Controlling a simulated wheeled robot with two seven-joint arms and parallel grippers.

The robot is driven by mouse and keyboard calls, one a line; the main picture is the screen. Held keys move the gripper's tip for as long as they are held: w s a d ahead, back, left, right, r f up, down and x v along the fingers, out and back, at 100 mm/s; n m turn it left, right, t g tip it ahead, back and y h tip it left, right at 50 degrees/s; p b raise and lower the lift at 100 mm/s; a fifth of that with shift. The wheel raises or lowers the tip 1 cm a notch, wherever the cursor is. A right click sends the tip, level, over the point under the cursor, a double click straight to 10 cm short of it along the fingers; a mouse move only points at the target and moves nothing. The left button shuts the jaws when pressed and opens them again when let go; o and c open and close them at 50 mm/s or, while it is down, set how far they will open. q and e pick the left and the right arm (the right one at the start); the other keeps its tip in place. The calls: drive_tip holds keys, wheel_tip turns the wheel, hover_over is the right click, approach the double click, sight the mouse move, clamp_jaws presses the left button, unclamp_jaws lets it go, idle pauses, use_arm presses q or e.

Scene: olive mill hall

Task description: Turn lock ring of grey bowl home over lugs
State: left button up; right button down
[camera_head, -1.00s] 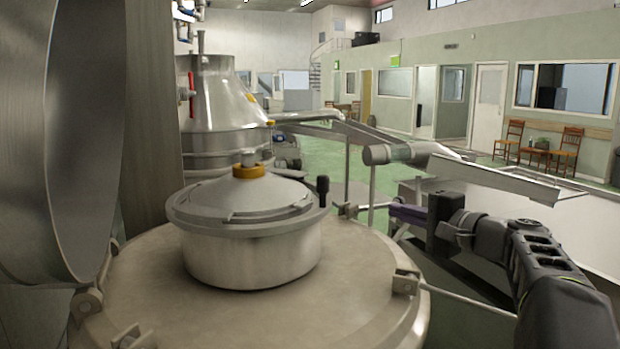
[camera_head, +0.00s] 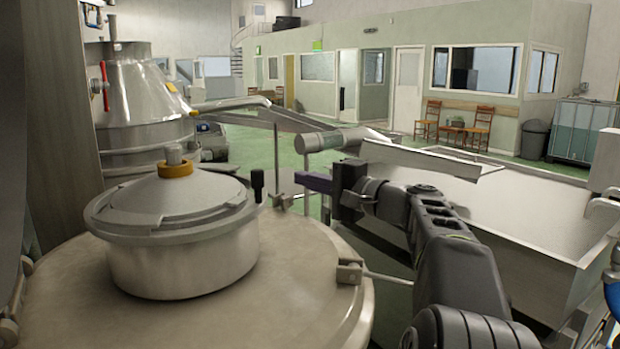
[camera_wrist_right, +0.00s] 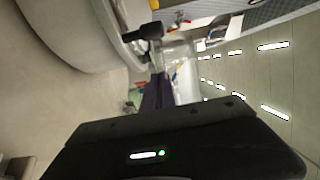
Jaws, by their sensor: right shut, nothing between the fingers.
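The grey bowl (camera_head: 185,268) stands upright on a broad round metal cover, with a domed lid and a yellow collar (camera_head: 175,169) on top. The lock ring (camera_head: 165,235) runs around the bowl's upper rim. Its upright black handle (camera_head: 257,185) is at the right side, and the handle also shows in the right wrist view (camera_wrist_right: 143,32). My right gripper (camera_head: 303,181) is shut and empty, its purple fingers a short way right of the handle, apart from it. The fingers also show in the right wrist view (camera_wrist_right: 158,90). I cannot make out the lugs. My left gripper is out of view.
The broad round cover (camera_head: 245,300) has a clamp (camera_head: 349,271) at its right edge. A conical steel vessel (camera_head: 145,95) stands behind the bowl. A large steel trough (camera_head: 520,215) lies to the right, beyond my right arm. Green floor is open farther back.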

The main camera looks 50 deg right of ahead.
drive_tip(key=w+a+p, duration=0.3)
drive_tip(key=w, duration=0.3)
drive_tip(key=shift+a, duration=0.2)
drive_tip(key=shift+s+a, duration=0.1)
idle(0.3)
